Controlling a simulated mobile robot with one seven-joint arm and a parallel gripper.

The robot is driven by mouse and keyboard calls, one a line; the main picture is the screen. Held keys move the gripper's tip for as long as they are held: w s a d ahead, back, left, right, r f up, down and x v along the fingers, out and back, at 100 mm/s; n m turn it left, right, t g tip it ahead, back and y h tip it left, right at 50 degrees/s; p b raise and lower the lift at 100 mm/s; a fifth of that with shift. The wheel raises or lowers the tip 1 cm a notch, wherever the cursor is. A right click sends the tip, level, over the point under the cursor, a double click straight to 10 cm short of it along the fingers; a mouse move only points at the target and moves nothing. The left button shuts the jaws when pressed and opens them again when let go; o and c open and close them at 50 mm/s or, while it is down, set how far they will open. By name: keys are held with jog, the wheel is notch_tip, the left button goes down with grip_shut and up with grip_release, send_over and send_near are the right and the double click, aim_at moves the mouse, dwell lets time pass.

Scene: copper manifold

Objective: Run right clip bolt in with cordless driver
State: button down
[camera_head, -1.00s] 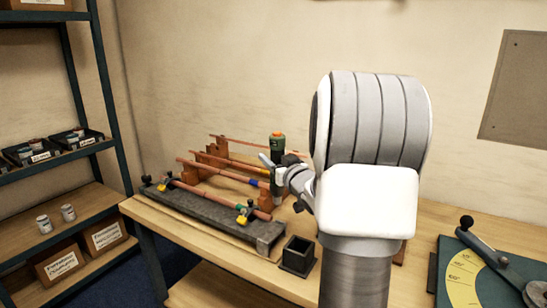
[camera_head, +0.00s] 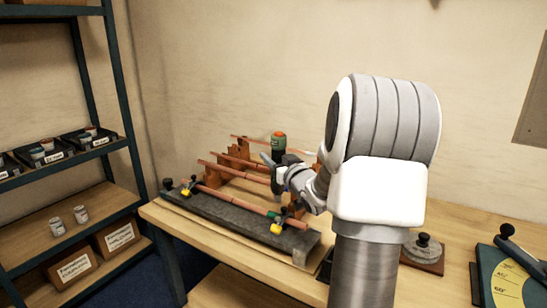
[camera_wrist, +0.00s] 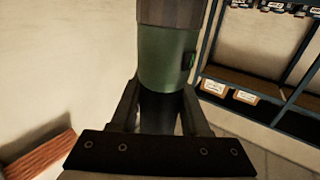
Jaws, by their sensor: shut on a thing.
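My gripper (camera_head: 279,172) is shut on the cordless driver (camera_head: 279,143), a green and dark upright tool with an orange top. In the wrist view the driver's green body (camera_wrist: 165,60) stands between the two fingers. The driver is above the right part of the copper manifold (camera_head: 236,188), behind the right clip (camera_head: 276,222) with its yellow part. The left clip (camera_head: 188,188), also with a yellow part, is at the far left of the dark base rail (camera_head: 225,218). The driver's tip and any bolt head are too small to make out.
The manifold stands on a wooden bench (camera_head: 440,288). A round grey weight (camera_head: 423,247) on a board and a green plate with a yellow dial (camera_head: 505,283) lie to the right. Shelves (camera_head: 60,200) with bins and boxes stand at the left. My arm hides part of the bench.

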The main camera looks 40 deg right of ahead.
jog(key=shift+f+b, duration=1.85)
jog(key=shift+f, duration=0.85)
jog(key=shift+f+b, duration=0.85)
jog(key=shift+b, duration=0.7)
dwell(3.1)
jog(key=shift+r, duration=0.1)
